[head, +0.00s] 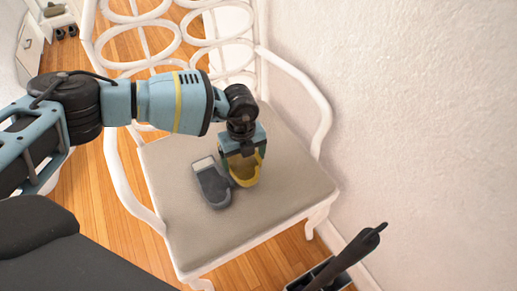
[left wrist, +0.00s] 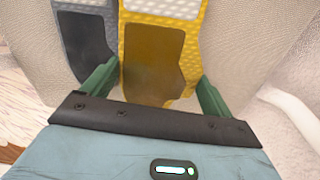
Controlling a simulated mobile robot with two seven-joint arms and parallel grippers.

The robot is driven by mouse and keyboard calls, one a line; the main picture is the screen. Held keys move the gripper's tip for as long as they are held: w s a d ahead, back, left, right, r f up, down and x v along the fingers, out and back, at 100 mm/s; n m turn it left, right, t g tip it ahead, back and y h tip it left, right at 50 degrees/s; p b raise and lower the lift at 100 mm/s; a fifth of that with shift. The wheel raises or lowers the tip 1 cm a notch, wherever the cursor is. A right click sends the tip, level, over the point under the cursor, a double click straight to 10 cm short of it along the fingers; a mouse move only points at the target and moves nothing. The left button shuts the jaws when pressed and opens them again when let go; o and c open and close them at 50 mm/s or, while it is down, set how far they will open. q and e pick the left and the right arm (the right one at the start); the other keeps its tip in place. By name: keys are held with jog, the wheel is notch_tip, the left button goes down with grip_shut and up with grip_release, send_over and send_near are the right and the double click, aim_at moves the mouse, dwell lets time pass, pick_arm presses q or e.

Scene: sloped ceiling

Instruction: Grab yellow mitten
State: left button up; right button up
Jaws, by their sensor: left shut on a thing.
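The yellow mitten (head: 246,176) lies on the beige seat of a white chair (head: 180,235). It fills the middle of the left wrist view (left wrist: 152,60), with a white dotted patch at its far end. My left gripper (head: 242,158) points down over the mitten and is shut on it, one green finger at each side. The gripper hides part of the mitten in the head view. A grey mitten (head: 212,186) lies on the seat close beside it, to the left; it also shows in the left wrist view (left wrist: 85,42). My right gripper is not in view.
The chair's looped white back (head: 185,40) rises behind the seat, and its curved right armrest (head: 310,90) stands near the textured wall (head: 420,120). A dark, handle-like object (head: 345,262) is at the lower right. The front of the seat is clear.

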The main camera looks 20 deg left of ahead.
pick_arm(q)
jog(key=s+a, duration=0.1)
jog(key=s, duration=0.1)
jog(key=s+a+p, duration=0.1)
jog(key=s+a, duration=0.1)
jog(key=s+a+r+p, duration=0.1)
jog(key=s+a, duration=0.1)
jog(key=shift+s+a, duration=0.25)
jog(key=shift+s, duration=0.1)
jog(key=shift+s+a+p, duration=0.35)
jog(key=shift+s+a, duration=0.15)
jog(key=shift+s, duration=0.05)
